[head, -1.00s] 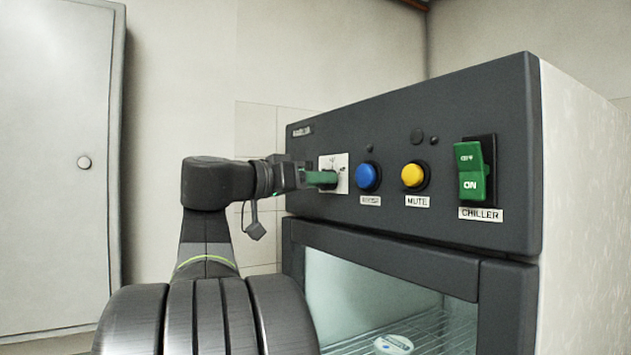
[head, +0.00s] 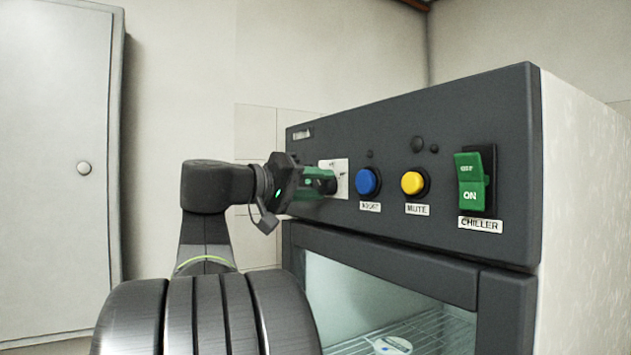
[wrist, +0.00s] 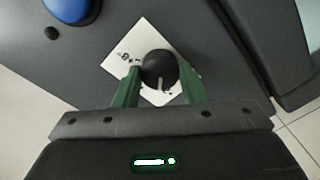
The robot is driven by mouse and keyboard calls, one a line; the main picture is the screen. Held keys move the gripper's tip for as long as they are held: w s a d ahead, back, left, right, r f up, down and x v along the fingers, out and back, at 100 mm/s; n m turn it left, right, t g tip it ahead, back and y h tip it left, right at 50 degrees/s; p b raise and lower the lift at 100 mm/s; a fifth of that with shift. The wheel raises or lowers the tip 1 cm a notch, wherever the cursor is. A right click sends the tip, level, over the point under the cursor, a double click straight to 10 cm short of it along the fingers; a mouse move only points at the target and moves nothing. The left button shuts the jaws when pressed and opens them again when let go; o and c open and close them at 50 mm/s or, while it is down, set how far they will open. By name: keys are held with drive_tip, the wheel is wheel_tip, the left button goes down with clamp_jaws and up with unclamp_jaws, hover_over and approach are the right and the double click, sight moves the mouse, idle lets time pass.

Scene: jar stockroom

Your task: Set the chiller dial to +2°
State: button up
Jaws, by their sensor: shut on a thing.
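The chiller dial (wrist: 160,70) is a round black knob with a pale pointer mark, on a white scale plate (wrist: 118,64). In the wrist view my gripper (wrist: 161,80) has its green fingers on both sides of the knob, shut on it. The plate looks tilted in that view, and some of its markings show at its upper left, too small to read surely. In the head view my gripper (head: 318,180) reaches the panel from the left, and the plate (head: 341,170) shows just behind the fingers. The fingers hide most of the dial there.
Right of the dial on the dark panel are a blue button (head: 367,181), a yellow MUTE button (head: 412,183) and a green CHILLER rocker switch (head: 471,182) marked ON. The glass door (head: 375,290) is below. A grey cabinet (head: 55,170) stands at left.

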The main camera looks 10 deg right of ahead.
drive_tip(key=shift+n+p, duration=0.65)
drive_tip(key=shift+n, duration=1.05)
drive_tip(key=o, duration=1)
drive_tip(key=shift+a, duration=0.15)
drive_tip(key=b+v, duration=0.3)
drive_tip(key=v, duration=1)
drive_tip(key=shift+a, duration=0.25)
drive_tip(key=shift+d+r, duration=0.1)
